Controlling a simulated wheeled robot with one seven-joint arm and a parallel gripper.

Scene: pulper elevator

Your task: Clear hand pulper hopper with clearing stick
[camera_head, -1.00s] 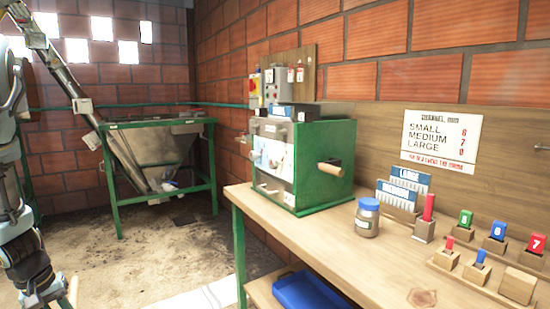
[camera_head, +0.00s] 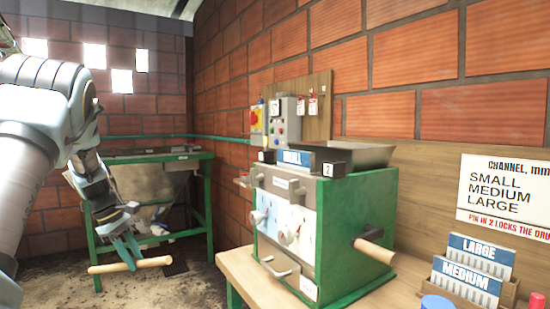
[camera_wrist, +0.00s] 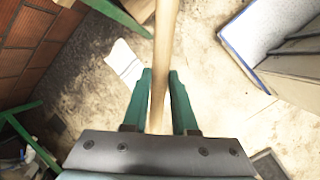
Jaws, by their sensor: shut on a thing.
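My gripper (camera_head: 126,254) is shut on a plain wooden clearing stick (camera_head: 154,262), which lies nearly level across the jaws in the head view. In the wrist view the stick (camera_wrist: 160,70) passes between the green fingers (camera_wrist: 160,98). The hand pulper (camera_head: 334,220) is a green box with a pale front, standing on the bench to the right of my gripper. Its grey hopper (camera_head: 358,155) is on top, and its inside is hidden from this angle. A wooden crank handle (camera_head: 374,250) sticks out of its right side. The stick is apart from the pulper.
The wooden bench (camera_head: 240,268) carries the pulper, with blue LARGE and MEDIUM gauges (camera_head: 470,272) at the right. A larger metal hopper in a green frame (camera_head: 205,190) stands behind my gripper. Open floor lies left of the bench.

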